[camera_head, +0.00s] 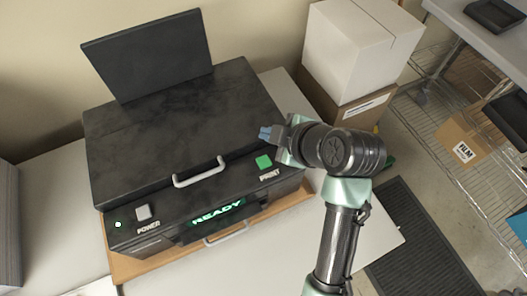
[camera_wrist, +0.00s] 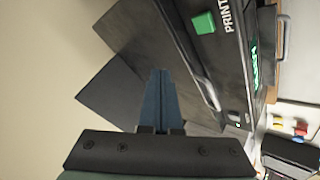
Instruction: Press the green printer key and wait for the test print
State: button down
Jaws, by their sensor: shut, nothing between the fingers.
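The black printer (camera_head: 180,130) stands on a wooden board on the light table. Its green key (camera_head: 264,162), labelled PRINT, is at the right of the front panel. The display (camera_head: 217,213) reads READY in green. A grey key (camera_head: 143,212) labelled POWER is at the left, beside a lit green dot. My gripper (camera_head: 266,133) is shut and empty, above and behind the green key, apart from it. In the wrist view its blue fingers (camera_wrist: 158,100) are together, and the green key (camera_wrist: 204,23) shows above and to the right of them.
A raised dark panel (camera_head: 148,55) stands at the printer's back. A silver handle (camera_head: 199,173) sticks out from the lid near the panel. White and brown boxes (camera_head: 360,45) stand behind my arm. A wire shelf with a FILM box (camera_head: 463,140) is at the right.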

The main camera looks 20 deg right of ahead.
aim_at(268, 164)
notch_tip(268, 164, down, 9)
jog(key=b, duration=0.7)
jog(key=shift+r, duration=0.1)
dwell(2.0)
jog(key=shift+f+b, duration=0.35)
jog(key=shift+f, duration=0.05)
